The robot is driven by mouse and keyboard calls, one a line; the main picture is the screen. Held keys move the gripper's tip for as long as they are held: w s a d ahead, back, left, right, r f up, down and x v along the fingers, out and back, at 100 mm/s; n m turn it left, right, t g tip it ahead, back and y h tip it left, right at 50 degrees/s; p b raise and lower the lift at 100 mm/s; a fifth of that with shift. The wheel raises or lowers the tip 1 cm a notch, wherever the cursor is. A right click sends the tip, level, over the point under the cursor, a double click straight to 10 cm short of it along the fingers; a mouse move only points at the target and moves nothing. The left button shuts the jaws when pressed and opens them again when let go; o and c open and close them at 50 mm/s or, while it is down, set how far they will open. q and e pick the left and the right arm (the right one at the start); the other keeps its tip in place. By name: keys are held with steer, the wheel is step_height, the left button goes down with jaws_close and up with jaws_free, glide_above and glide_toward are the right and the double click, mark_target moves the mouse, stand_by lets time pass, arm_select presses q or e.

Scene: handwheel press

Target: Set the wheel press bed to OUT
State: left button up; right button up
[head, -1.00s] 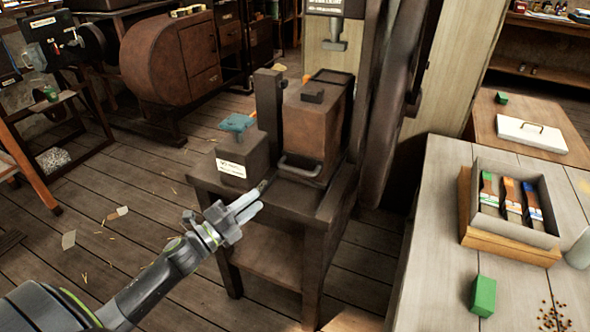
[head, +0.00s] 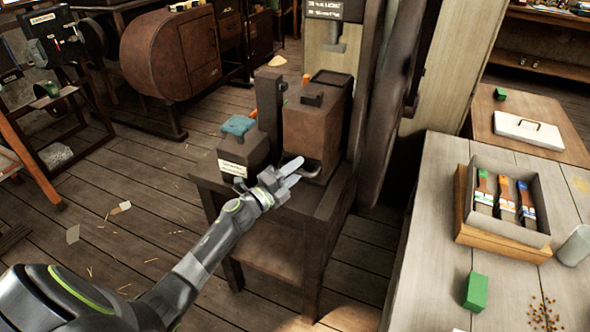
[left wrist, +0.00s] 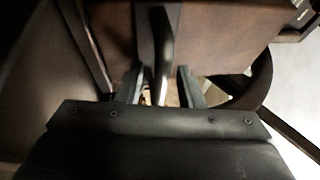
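The wheel press stands on a dark wooden stand (head: 325,205). Its brown box-shaped part (head: 316,132) has a dark bar handle (head: 314,170) low on its front, partly hidden by my left gripper. My left gripper (head: 292,173) is at this handle. In the left wrist view the dark handle (left wrist: 162,45) runs between the two fingers of the gripper (left wrist: 160,90). The fingers look apart, with gaps on both sides of the handle. The tall dark wheel (head: 392,100) is seen nearly edge-on at the right of the press. My right gripper is not in view.
A dark block with a white label (head: 232,168) and a teal piece (head: 238,125) on top sits left of the box. A dark post (head: 269,105) rises beside the box. At right, a pale table (head: 425,240) holds a tray of brushes (head: 500,230) and a green block (head: 475,291).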

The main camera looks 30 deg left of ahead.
arm_select(q)
steer(key=shift+c, duration=0.4)
jaws_close()
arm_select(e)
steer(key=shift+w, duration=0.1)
arm_select(q)
steer(key=shift+f, duration=0.1)
